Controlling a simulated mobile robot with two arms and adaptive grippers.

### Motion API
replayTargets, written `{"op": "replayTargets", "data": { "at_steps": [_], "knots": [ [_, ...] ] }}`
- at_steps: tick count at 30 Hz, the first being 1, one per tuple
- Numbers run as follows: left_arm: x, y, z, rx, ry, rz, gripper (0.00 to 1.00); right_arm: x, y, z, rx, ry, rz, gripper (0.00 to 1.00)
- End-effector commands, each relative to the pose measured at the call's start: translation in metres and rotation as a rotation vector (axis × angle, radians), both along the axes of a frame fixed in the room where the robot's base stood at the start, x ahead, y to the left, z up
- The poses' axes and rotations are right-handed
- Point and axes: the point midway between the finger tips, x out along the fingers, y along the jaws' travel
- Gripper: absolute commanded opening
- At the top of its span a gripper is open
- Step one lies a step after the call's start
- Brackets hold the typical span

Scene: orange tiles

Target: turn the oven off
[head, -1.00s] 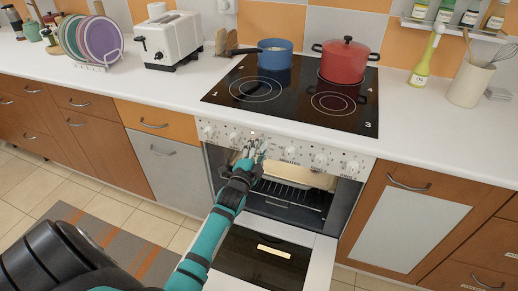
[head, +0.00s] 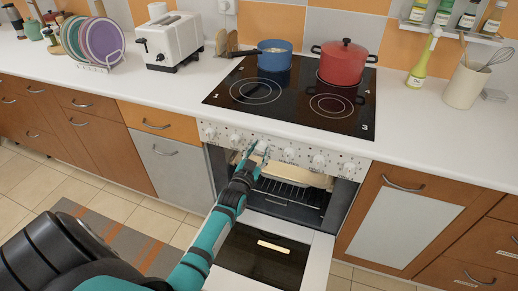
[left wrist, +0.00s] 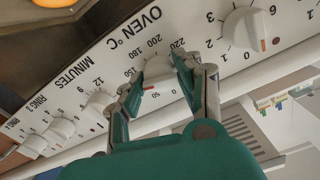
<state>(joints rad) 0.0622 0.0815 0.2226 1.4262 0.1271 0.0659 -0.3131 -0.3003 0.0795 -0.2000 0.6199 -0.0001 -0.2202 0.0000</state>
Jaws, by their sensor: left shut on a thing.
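The oven (head: 341,205) stands in the middle of the head view with its door (head: 265,252) hanging open. Its white control panel (head: 318,150) carries a row of knobs. My left gripper (head: 256,154) is at this panel. In the left wrist view, the gripper (left wrist: 157,82) is shut on the white oven knob (left wrist: 158,67), one finger on each side. The printed OVEN °C scale surrounds this knob, and a red mark shows close to the 50. The fingers hide part of the scale. My right gripper is not in view.
A minutes knob (left wrist: 99,104) and a ring knob (left wrist: 246,29) flank the held knob. A blue pan (head: 274,55) and a red pot (head: 343,62) stand on the cooktop above.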

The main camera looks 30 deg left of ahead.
Motion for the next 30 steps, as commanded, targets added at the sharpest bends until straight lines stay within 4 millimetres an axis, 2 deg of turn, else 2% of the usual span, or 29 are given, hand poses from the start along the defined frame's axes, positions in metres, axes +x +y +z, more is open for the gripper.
{"op": "replayTargets", "data": {
  "at_steps": [12, 30],
  "knots": [
    [-0.0001, -0.0004, -0.0004, -0.386, -0.090, 0.000, 0.03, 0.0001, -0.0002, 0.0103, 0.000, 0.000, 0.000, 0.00],
    [-0.0002, -0.0010, -0.0014, -0.940, -0.224, -0.001, 0.03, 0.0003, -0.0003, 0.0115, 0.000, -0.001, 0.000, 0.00]
  ]
}}
